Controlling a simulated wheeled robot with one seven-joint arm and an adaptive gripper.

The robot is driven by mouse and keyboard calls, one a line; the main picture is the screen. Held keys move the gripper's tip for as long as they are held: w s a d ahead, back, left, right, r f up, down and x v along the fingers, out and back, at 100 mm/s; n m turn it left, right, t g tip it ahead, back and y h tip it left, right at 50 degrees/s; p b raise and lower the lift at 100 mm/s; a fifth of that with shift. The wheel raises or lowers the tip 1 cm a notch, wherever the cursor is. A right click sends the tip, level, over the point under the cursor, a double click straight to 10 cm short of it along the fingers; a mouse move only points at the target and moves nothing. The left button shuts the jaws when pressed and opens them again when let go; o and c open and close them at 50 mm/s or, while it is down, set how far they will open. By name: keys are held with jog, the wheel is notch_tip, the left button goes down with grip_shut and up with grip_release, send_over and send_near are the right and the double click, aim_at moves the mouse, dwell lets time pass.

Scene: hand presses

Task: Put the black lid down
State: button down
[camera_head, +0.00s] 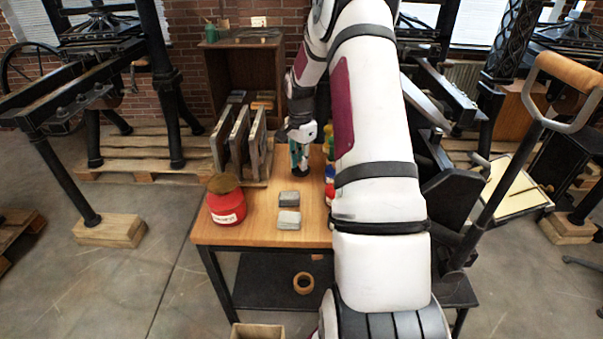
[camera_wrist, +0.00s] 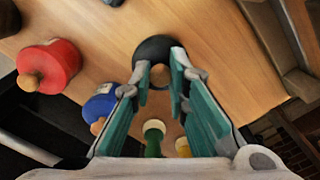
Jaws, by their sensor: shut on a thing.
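The black lid (camera_wrist: 152,50) is round with a wooden knob, and it sits between my fingertips in the wrist view. My gripper (camera_wrist: 164,76) is shut on that knob, with teal finger pads on either side. In the head view my gripper (camera_head: 299,150) is over the far part of the wooden table, and the black lid (camera_head: 299,172) shows as a dark disc under it. I cannot tell whether the lid touches the tabletop or hangs just above it.
Red (camera_wrist: 52,66) and blue (camera_wrist: 98,108) knobbed containers stand near, with green (camera_wrist: 153,140) and yellow ones (camera_wrist: 183,147) beyond. Upright framed plates (camera_head: 240,140), grey blocks (camera_head: 289,198) and a red pot (camera_head: 227,207) are on the table (camera_head: 255,232). Bare wood surrounds the lid.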

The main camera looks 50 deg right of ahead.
aim_at(301, 181)
jog(key=shift+f, duration=2.25)
jog(key=shift+f, duration=0.1)
jog(key=c, duration=1.5)
grip_release()
jog(key=shift+c, duration=0.2)
